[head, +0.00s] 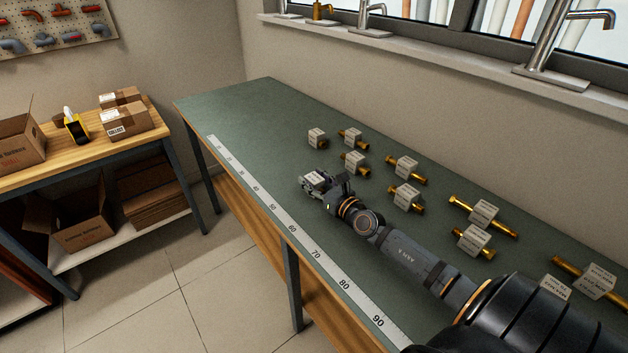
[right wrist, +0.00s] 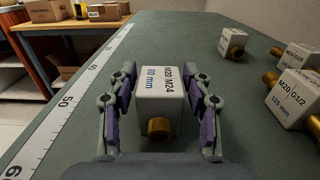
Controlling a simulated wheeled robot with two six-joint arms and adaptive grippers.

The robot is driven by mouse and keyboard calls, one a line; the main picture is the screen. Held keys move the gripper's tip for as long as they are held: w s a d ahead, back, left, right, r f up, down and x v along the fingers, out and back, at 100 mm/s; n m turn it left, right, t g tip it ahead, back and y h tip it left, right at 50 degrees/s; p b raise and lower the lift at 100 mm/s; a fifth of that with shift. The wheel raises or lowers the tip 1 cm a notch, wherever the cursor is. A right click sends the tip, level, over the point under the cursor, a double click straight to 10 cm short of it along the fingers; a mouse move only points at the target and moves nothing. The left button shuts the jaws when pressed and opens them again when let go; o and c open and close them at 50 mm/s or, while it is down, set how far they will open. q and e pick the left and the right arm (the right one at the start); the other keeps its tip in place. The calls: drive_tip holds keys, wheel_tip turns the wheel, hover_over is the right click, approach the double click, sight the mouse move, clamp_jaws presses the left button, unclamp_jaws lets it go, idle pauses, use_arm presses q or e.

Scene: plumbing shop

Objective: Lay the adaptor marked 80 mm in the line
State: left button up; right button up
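The adaptor (right wrist: 158,90) has a pale block marked "M20/M24 80 mm" and a brass end facing the camera. It also shows in the head view (head: 314,180), over the green bench beside the printed scale. Whether the adaptor touches the bench is unclear. Other block-and-brass adaptors stand in rough rows toward the wall, including a 125 mm one (right wrist: 295,98). My left gripper is not in view.
The green bench (head: 240,110) is clear at its far left end. A white scale (head: 262,198) with numbers runs along its front edge. The nearest adaptors (head: 355,163) (head: 406,198) stand behind my right arm. A wooden side table (head: 150,133) holds boxes.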

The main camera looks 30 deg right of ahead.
drive_tip(key=shift+o, duration=0.5)
drive_tip(key=shift+r, duration=0.1)
drive_tip(key=shift+s+r+p, duration=0.1)
drive_tip(key=shift+r+p, duration=0.05)
drive_tip(key=shift+p, duration=0.15)
drive_tip(key=s, duration=0.4)
drive_tip(key=s+p, duration=0.1)
drive_tip(key=s, duration=0.3)
drive_tip(key=s+d+p, duration=0.1)
drive_tip(key=s, duration=0.3)
drive_tip(key=shift+w, duration=0.1)
